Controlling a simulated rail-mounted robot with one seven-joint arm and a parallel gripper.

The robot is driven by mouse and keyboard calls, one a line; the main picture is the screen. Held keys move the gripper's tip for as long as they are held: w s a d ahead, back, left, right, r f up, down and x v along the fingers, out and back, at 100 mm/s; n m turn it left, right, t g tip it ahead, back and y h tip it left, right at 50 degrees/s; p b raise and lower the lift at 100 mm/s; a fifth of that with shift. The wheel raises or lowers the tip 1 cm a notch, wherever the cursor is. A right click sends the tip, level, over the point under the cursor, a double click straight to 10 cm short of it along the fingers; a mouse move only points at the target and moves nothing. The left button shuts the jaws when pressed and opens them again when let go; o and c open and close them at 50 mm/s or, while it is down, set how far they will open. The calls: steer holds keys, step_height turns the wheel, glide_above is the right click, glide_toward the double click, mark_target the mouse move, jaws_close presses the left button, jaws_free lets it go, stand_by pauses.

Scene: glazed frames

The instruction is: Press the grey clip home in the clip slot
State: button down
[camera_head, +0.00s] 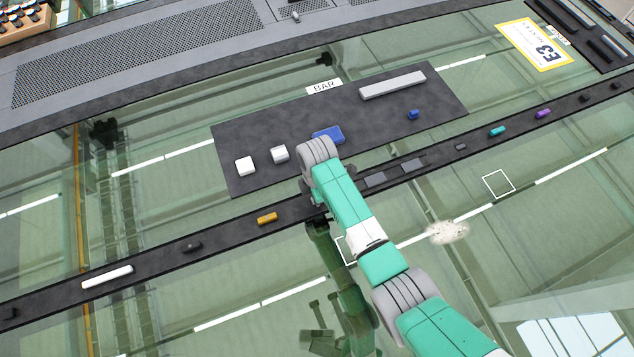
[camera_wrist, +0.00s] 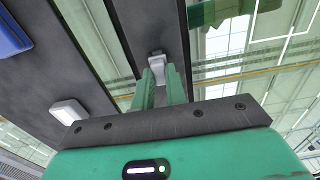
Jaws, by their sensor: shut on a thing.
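In the wrist view, my gripper (camera_wrist: 161,84) has its two green fingers closed on a small grey clip (camera_wrist: 156,64). The clip is at the fingertips, over the dark strip (camera_wrist: 152,22); I cannot tell whether it touches the strip or how far it sits in a slot. The clip slot itself cannot be made out. In the head view, my wrist covers the gripper and the clip, near the middle of the long dark strip (camera_head: 230,231).
The dark mat (camera_head: 225,150) beside the strip holds white blocks (camera_head: 245,166), a blue block (camera_head: 328,134), a small blue piece (camera_head: 413,115) and a grey bar (camera_head: 392,85). Orange (camera_head: 267,218), teal (camera_head: 498,131) and purple (camera_head: 543,114) pieces sit along the strip. Glass surrounds it.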

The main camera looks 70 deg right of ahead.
steer(key=shift+f, duration=0.15)
steer(key=shift+f, duration=0.15)
steer(key=shift+f, duration=0.15)
stand_by(1.2)
